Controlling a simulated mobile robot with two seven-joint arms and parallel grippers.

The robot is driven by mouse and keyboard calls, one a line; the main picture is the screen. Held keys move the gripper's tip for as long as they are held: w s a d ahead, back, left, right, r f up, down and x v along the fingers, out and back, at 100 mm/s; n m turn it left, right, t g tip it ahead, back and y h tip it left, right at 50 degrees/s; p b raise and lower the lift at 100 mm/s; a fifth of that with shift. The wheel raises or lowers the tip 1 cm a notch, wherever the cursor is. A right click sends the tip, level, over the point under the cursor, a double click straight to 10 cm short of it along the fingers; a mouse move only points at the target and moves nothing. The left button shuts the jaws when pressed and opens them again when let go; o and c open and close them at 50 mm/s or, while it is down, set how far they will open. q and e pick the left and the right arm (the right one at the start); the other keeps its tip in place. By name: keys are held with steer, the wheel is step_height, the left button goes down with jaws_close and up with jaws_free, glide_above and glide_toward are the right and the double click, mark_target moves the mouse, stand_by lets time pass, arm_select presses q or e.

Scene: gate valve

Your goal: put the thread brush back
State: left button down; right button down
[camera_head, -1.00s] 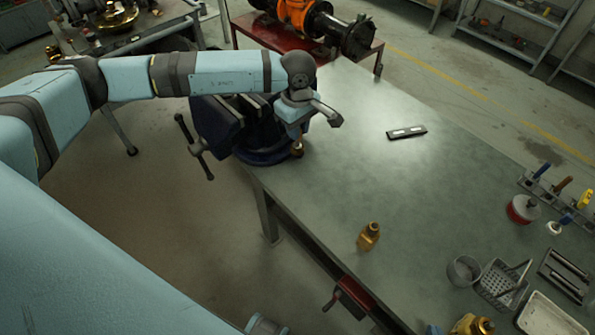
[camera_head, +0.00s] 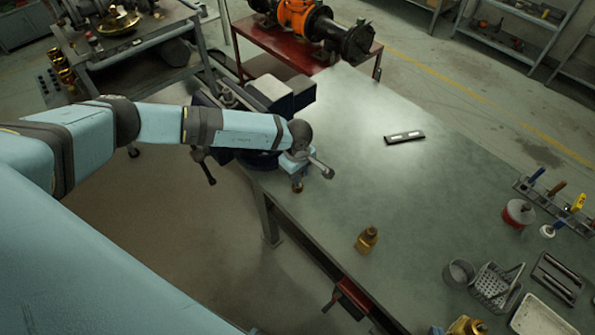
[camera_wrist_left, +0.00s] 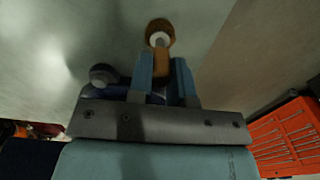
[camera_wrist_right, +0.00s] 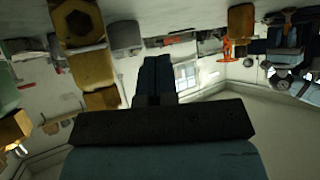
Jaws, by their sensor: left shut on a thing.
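My left gripper (camera_head: 297,182) is shut on a brown-handled thing, apparently the thread brush (camera_wrist_left: 158,40), above the near left edge of the workbench. In the left wrist view its rounded brown end with a pale round centre sticks out past the blue fingers. A grey rod with a round knob (camera_head: 322,168) juts out beside the fingers; whether it belongs to the held thing I cannot tell. A tool rack (camera_head: 530,190) with upright coloured handles stands at the bench's right. My right gripper (camera_wrist_right: 157,78) shows only in its wrist view, its fingers together and empty.
A vise (camera_head: 290,92) stands behind my left forearm. A brass fitting (camera_head: 367,239) stands near the front edge. A black flat case (camera_head: 404,137), a red-sided round tin (camera_head: 518,213), a grey cup (camera_head: 459,273) and a perforated basket (camera_head: 495,285) are on the bench. The bench's middle is clear.

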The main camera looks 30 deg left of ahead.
arm_select(q)
steer(key=shift+f, duration=0.15)
arm_select(e)
steer(key=shift+f, duration=0.1)
arm_select(q)
steer(key=c, duration=1.1)
jaws_free()
arm_select(e)
steer(key=shift+a, duration=0.1)
arm_select(q)
steer(key=shift+o, duration=0.2)
